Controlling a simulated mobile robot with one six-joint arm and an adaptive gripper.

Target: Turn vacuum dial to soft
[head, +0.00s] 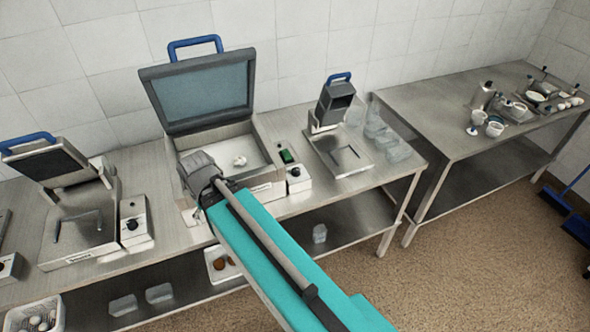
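A chamber machine with its blue-handled lid (204,92) raised stands at the middle of the steel bench and looks like the vacuum sealer. A small white object (239,161) lies in its open chamber. A pale control box (299,180) with a small dark dial (295,172) sits at its front right corner. The dial's marks are too small to read. My gripper (196,168) is at the machine's front left, apart from that dial. Its fingers are not clear, so I cannot tell whether it is open or shut. My arm hides part of the machine's front.
A press with a raised lid (47,163) and a control box (135,222) stand at left. A smaller press (338,103) stands at right, beside clear containers (375,122). A green-topped item (286,156) is near the dial. A second table (450,120) holds cups and pots.

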